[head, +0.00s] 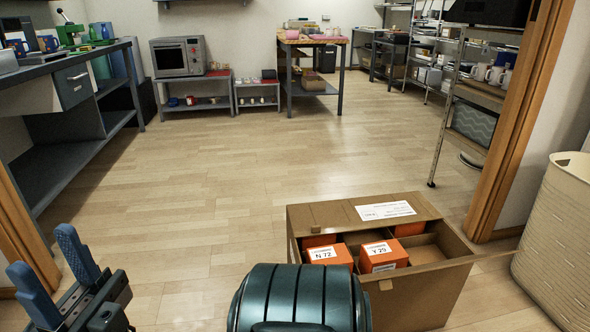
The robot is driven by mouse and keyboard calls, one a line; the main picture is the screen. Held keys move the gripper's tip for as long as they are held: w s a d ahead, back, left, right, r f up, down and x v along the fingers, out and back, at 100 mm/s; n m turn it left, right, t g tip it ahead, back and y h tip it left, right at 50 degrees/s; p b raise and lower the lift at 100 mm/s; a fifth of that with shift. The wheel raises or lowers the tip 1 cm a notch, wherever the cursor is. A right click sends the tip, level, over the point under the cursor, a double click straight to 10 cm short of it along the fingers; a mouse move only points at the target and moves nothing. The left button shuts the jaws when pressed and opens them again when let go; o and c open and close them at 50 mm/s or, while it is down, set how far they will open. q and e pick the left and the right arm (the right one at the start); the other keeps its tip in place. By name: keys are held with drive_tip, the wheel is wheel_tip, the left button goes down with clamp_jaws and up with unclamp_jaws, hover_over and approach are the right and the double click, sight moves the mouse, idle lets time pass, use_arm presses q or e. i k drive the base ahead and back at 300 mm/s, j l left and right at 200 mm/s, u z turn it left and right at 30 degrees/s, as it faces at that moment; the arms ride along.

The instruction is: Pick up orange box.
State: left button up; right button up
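Several orange boxes sit inside an open cardboard carton on the floor at the lower right. One orange box (331,258) at the front has a white label reading N 72. Another orange box (384,256) beside it reads Y 29. A third orange box (410,229) shows partly behind, under the carton's flap, and a further orange patch shows at the back left.
The cardboard carton (420,292) has inner dividers and a labelled flap. A grey workbench (75,130) is at the left. The wooden floor (230,165) ahead is clear.

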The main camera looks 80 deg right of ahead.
sight(389, 254)
drive_tip(key=z, duration=1.65)
